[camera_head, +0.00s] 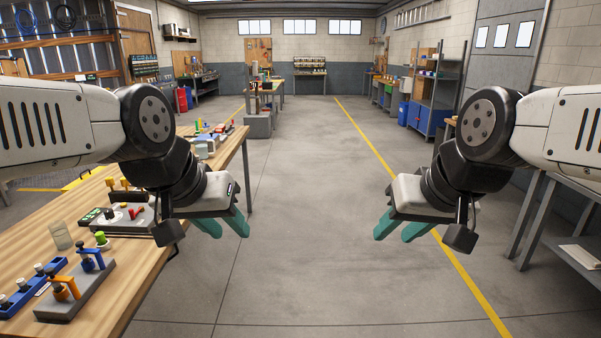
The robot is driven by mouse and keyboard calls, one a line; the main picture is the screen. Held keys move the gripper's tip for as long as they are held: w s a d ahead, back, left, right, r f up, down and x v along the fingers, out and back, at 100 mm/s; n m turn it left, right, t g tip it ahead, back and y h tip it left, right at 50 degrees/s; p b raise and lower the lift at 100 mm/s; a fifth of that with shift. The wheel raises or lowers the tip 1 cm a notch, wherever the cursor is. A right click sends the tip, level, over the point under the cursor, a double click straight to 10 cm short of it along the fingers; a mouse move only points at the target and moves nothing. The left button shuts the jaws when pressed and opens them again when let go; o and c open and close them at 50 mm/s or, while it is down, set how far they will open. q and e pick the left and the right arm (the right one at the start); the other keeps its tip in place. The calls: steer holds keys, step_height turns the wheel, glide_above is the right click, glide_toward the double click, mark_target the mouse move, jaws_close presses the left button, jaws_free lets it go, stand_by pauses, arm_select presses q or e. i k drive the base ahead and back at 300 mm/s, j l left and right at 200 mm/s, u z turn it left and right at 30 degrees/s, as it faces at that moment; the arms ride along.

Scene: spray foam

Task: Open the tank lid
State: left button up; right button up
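I cannot pick out a tank or its lid for certain in the head view. My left gripper (223,225) has teal fingers spread apart. It is empty, just beyond the right edge of the wooden workbench (160,262). My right gripper (402,229) also has its teal fingers apart and is empty over the open floor, away from any bench. Part of the workbench is hidden behind my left arm.
On the workbench are a grey clamp block (75,292), a blue rack (30,290), a clear cylinder (60,236) and a grey device (122,222) with knobs. Concrete floor (300,190) lies clear ahead. A blue cabinet (428,118) stands right. A grey table (570,245) is at far right.

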mark_target(207, 135)
steer(key=i+l, duration=0.1)
steer(key=i, duration=1.6)
steer(key=i+u, duration=0.1)
steer(key=i, duration=0.65)
steer(key=i+l+u, duration=0.15)
steer(key=i, duration=0.6)
steer(key=i+u, duration=0.75)
steer(key=u, duration=0.25)
steer(key=i+u, duration=0.2)
steer(key=u, duration=0.2)
steer(key=i+l+u, duration=0.15)
steer(key=u, duration=0.2)
steer(key=i+l+u, duration=0.2)
steer(key=u, duration=0.2)
